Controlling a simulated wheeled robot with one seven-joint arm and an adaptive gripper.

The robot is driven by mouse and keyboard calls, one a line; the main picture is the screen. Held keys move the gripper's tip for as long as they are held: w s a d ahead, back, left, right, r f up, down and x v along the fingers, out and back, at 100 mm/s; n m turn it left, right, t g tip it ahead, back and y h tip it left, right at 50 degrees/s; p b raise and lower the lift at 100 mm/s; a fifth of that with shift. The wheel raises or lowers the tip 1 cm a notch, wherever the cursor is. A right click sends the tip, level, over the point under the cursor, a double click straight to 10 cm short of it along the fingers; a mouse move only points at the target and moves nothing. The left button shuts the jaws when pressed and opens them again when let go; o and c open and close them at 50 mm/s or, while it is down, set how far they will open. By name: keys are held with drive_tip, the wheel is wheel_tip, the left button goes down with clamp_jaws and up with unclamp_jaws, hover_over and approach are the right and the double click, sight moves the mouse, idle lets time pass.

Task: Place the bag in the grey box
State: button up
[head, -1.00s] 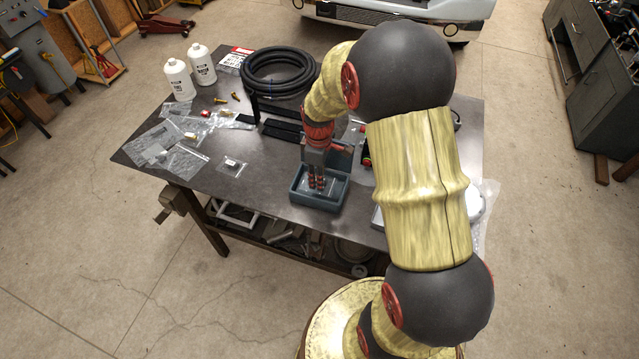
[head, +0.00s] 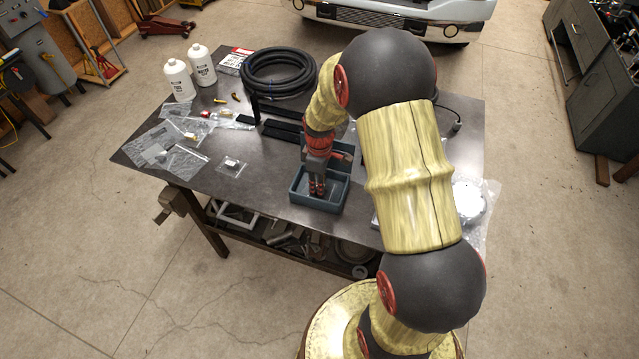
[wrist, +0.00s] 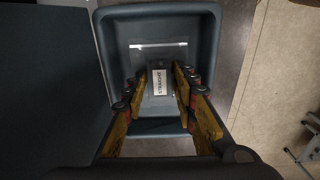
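The grey box (head: 327,208) stands open near the front edge of the table, its lid raised at the back. In the wrist view its rim (wrist: 103,50) frames the fingers. My gripper (head: 317,192) points down into the box. In the wrist view the clear bag (wrist: 158,50) lies inside the box walls, with a dark part and a white label between my fingertips (wrist: 160,82). The fingers are partly closed and fit closely along both sides of this part. Whether the bag touches the box floor is hard to tell.
Another small bag (head: 233,166) lies left of the box, and several flat clear bags (head: 168,148) lie at the table's left. A coiled black hose (head: 278,72) and two white bottles (head: 180,80) stand at the back. The table (head: 265,190) just left of the box is clear.

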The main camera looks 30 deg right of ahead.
drive_tip(key=shift+o, duration=1.4)
drive_tip(key=shift+r, duration=0.1)
drive_tip(key=s+a+r+m+t+p, duration=0.1)
drive_tip(key=a+r, duration=0.1)
drive_tip(key=r, duration=0.8)
drive_tip(key=s+a+r+m, duration=0.1)
drive_tip(key=a+r, duration=0.1)
drive_tip(key=r, duration=0.8)
drive_tip(key=s+a+r+m+t, duration=0.2)
drive_tip(key=s+a+r, duration=0.3)
drive_tip(key=s, duration=0.4)
drive_tip(key=s+a+r+m+t, duration=0.2)
drive_tip(key=s+a+r+m, duration=0.2)
drive_tip(key=s+r, duration=0.4)
drive_tip(key=shift+s+a+t, duration=0.3)
drive_tip(key=shift+s+a, duration=0.25)
drive_tip(key=shift+a, duration=0.05)
drive_tip(key=shift+f, duration=0.15)
